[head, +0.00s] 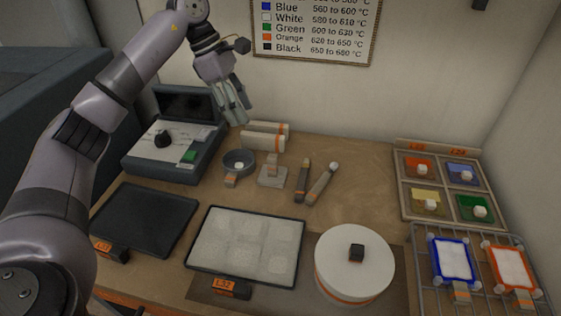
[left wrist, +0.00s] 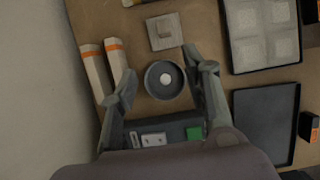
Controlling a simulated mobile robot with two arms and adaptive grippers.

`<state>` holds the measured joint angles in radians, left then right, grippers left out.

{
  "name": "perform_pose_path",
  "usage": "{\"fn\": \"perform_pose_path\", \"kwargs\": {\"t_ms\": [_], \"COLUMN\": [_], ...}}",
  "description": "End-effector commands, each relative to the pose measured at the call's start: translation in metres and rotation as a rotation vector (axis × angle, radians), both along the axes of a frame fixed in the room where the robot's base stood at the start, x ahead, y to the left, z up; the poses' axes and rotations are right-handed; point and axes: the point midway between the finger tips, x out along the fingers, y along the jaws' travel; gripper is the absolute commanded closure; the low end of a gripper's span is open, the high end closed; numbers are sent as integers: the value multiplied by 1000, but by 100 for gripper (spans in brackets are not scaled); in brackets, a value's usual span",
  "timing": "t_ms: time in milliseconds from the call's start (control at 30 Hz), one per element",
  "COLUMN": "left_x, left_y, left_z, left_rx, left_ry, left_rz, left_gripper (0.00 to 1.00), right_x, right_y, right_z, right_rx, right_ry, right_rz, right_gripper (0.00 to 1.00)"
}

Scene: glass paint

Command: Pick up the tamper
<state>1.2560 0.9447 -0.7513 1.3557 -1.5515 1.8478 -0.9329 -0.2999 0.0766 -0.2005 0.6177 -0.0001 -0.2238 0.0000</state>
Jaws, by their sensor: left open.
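The tamper, a pale square plate with an upright grip (head: 272,172), stands on the table just right of the small round bowl. It also shows at the top of the left wrist view (left wrist: 165,31). My left gripper (head: 239,112) is open and empty, hanging above the back of the table, up and left of the tamper. In the left wrist view its spread fingers (left wrist: 160,66) frame the grey bowl (left wrist: 165,80), with the tamper beyond the fingertips. My right gripper is in neither view.
Two cream bars with orange bands (head: 264,136) lie behind the tamper. Two slim tools (head: 318,184) lie to its right. A control box (head: 172,150), a black tray (head: 145,222), a mould tray (head: 245,245) and a round lidded pot (head: 354,268) surround this area.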

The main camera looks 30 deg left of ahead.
Motion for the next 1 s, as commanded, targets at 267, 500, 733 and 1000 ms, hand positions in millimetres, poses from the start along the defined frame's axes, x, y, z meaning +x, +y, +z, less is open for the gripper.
{"fn": "perform_pose_path", "kwargs": {"t_ms": [267,500,733,1000], "left_x": [4,9,10,11], "left_y": [-23,-40,-47,-70], "left_z": [-53,-94,-108,-138], "left_rx": [-1,-1,-2,-4], "left_ry": [7,6,3,6], "left_rz": [-3,-1,-2,0], "left_gripper": [57,57,57,57], "right_x": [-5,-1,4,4], "right_y": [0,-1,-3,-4], "right_z": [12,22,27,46], "right_rx": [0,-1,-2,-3], "right_ry": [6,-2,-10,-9], "right_rz": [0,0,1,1], "right_gripper": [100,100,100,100]}}
